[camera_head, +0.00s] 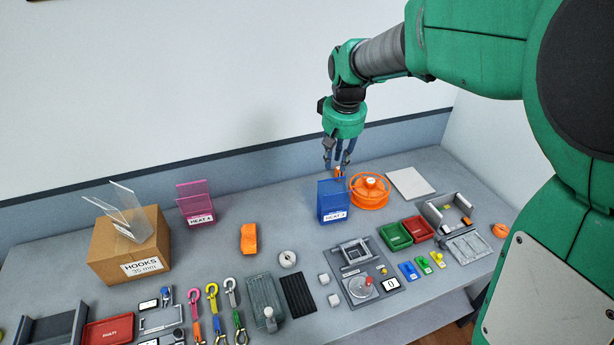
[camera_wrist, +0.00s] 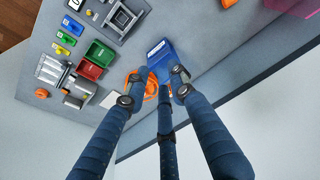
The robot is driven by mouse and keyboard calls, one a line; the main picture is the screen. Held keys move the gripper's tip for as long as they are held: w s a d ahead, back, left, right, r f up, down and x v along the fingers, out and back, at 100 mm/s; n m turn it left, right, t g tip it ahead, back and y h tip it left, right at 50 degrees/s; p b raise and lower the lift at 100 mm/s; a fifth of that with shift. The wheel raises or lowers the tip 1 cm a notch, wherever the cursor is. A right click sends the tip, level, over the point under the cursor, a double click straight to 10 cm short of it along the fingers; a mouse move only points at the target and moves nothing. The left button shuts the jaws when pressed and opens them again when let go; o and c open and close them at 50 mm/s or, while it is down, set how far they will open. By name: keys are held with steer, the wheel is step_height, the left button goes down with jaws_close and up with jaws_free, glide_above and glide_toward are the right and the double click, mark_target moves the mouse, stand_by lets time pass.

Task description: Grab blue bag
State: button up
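The blue bag (camera_head: 333,203) stands upright on the grey table, with a white label that seems to read HEAT and a number. My gripper (camera_head: 338,163) is just above the bag's top edge, pointing down, with its fingers spread apart. In the wrist view the bag (camera_wrist: 162,55) shows beyond the fingertips of my gripper (camera_wrist: 160,84). The fingers look empty; I cannot tell whether any fingertip touches the bag.
An orange wheel (camera_head: 370,191) stands close to the bag's right. A pink bag (camera_head: 194,203) and a cardboard box (camera_head: 129,250) are to the left. Green (camera_head: 395,236) and red (camera_head: 419,228) trays lie in front right. The back wall (camera_head: 250,160) is close behind.

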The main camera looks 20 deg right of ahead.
steer(key=w+d+f+g, duration=0.1)
steer(key=w+d+f, duration=0.5)
steer(key=w+f, duration=0.25)
steer(key=g, duration=0.1)
glide_toward(346, 199)
steer(key=w+d, duration=0.3)
steer(key=w, duration=0.1)
steer(key=shift+a+f+p, duration=0.25)
steer(key=shift+p, duration=0.2)
steer(key=shift+f+b, duration=0.45)
steer(key=shift+f, duration=3.65)
steer(key=shift+f+b, duration=0.3)
steer(key=shift+f, duration=2.5)
